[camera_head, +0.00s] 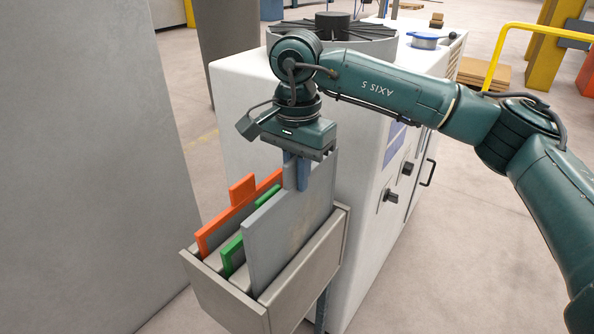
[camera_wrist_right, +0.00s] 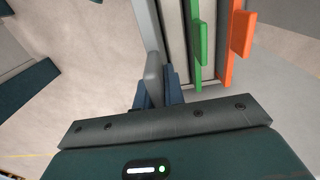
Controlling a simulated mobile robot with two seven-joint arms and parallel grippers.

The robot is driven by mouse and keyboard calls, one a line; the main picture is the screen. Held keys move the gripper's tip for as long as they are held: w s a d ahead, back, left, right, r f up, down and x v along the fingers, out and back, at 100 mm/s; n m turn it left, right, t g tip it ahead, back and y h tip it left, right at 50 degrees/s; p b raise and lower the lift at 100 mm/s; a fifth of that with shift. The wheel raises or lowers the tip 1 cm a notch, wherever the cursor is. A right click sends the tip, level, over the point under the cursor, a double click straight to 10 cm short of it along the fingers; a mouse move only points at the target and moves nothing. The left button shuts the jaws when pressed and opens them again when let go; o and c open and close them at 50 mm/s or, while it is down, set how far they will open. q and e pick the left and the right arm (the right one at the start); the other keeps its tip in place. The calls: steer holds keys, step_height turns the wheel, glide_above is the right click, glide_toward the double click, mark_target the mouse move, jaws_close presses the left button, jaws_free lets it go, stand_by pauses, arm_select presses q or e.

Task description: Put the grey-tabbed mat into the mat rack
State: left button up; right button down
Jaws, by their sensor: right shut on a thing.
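The grey-tabbed mat (camera_head: 288,228) is a flat grey panel standing upright in the mat rack (camera_head: 312,268), along the rack's near right side. Its lower edge is hidden behind the rack wall, so I cannot tell whether it touches the bottom. My right gripper (camera_head: 298,174) points down above the rack and is shut on the mat's grey tab. In the right wrist view, the gripper (camera_wrist_right: 160,90) has its blue fingers on either side of the grey tab (camera_wrist_right: 153,72). My left gripper is in neither view.
An orange-edged mat (camera_head: 226,220) and a green-edged mat (camera_head: 233,252) stand in the rack, left of the grey one. A white machine cabinet (camera_head: 350,180) is just behind the rack. A large grey panel (camera_head: 80,150) stands at left.

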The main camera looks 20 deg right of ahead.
mark_target(297, 221)
steer(key=shift+f+b, duration=0.55)
steer(key=shift+f, duration=0.25)
step_height(297, 221, down, 3)
steer(key=shift+f+b, duration=0.1)
steer(key=shift+b, duration=1.1)
steer(key=shift+f, duration=0.3)
steer(key=shift+f+b, duration=1.25)
steer(key=shift+f, duration=0.25)
steer(key=shift+f+b, duration=0.55)
steer(key=shift+f, duration=0.15)
steer(key=shift+f+b, duration=0.4)
steer(key=shift+f, duration=0.15)
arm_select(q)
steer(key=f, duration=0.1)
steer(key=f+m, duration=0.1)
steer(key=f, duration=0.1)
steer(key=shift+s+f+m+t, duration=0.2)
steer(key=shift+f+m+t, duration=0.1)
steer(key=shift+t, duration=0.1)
arm_select(e)
steer(key=shift+f, duration=0.1)
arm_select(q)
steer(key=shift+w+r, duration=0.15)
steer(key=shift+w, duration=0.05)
